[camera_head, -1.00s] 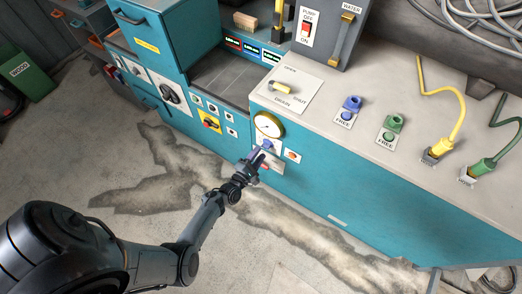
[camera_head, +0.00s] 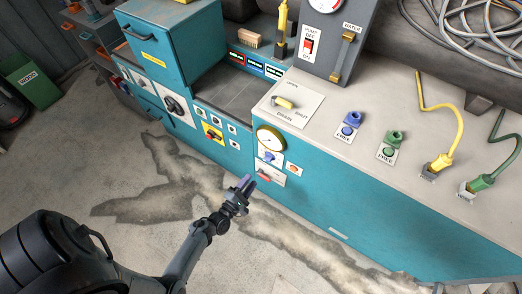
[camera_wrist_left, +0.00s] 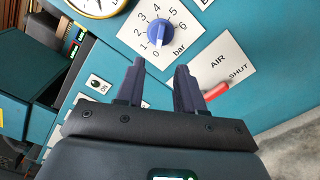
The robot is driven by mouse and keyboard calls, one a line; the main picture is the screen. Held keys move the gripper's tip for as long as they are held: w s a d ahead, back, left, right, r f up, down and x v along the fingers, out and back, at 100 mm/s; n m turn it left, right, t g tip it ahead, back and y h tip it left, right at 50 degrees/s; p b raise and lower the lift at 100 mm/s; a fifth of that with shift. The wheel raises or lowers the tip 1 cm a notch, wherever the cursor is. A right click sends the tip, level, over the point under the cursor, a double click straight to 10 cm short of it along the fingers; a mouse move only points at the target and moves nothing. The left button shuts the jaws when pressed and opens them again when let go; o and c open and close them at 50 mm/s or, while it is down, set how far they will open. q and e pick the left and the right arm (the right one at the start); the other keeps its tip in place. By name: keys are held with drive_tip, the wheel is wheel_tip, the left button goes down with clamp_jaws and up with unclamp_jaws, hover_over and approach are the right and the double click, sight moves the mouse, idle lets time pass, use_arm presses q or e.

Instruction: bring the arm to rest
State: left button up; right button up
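My left gripper (camera_head: 243,187) hangs in front of the teal cabinet, a short way from its front panel. In the left wrist view the same gripper (camera_wrist_left: 158,72) shows two dark fingers apart with nothing between them. A blue knob (camera_wrist_left: 157,33) on a dial marked in bar lies beyond the fingertips, and a red lever (camera_wrist_left: 215,91) on a plate marked AIR and SHUT sits to their right. Neither seems to be held. My right gripper is not in view.
A round gauge (camera_head: 270,138) sits above the knob. Yellow (camera_head: 440,160) and green (camera_head: 483,182) cabled plugs stand on the worktop at right. A teal drawer unit (camera_head: 170,45) stands at left. The stained floor (camera_head: 170,190) below is free.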

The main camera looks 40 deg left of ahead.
use_arm(q)
drive_tip(key=s+m+h, duration=0.2)
drive_tip(key=s, duration=0.3)
drive_tip(key=d+r+m+g+h, duration=0.3)
drive_tip(key=d+r+m+g, duration=0.7)
drive_tip(key=m, duration=0.8)
drive_tip(key=s+d+r+m+g+y, duration=0.15)
drive_tip(key=s+r+m+g, duration=0.25)
drive_tip(key=s+r+m, duration=0.55)
wheel_tip(320, 180, up, 32)
drive_tip(key=s+n+p, duration=0.1)
drive_tip(key=p, duration=3.2)
drive_tip(key=shift+s, duration=0.15)
